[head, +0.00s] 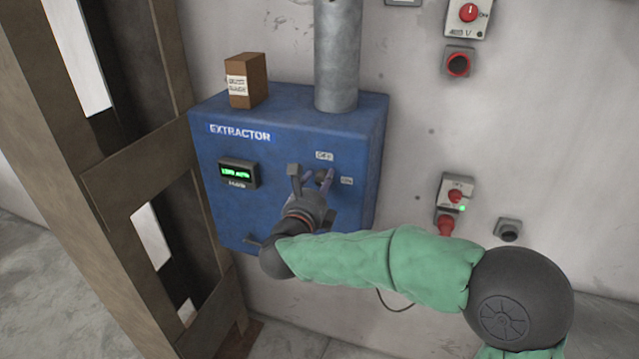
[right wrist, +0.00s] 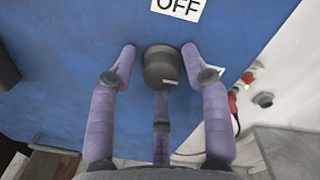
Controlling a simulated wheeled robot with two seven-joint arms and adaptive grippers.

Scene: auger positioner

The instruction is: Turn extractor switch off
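The blue extractor box (head: 290,125) hangs on the wall, with an "OFF" label (head: 324,156) and a second small label (head: 347,181) on its front. My right gripper (head: 311,176) is at the front of the box, just below the "OFF" label. In the right wrist view, the round dark switch knob (right wrist: 164,64) sits between the two fingertips of my right gripper (right wrist: 159,58). The fingers are apart; the right one is close to the knob, and a gap shows on the left. The knob has a small white mark low on its face. My left gripper is out of view.
A small brown box (head: 246,80) and a grey pipe (head: 338,55) stand on top of the extractor. A lit green display (head: 238,173) is on its left front. Wall switches (head: 455,200) are at the right. A wooden frame (head: 130,185) stands close at the left.

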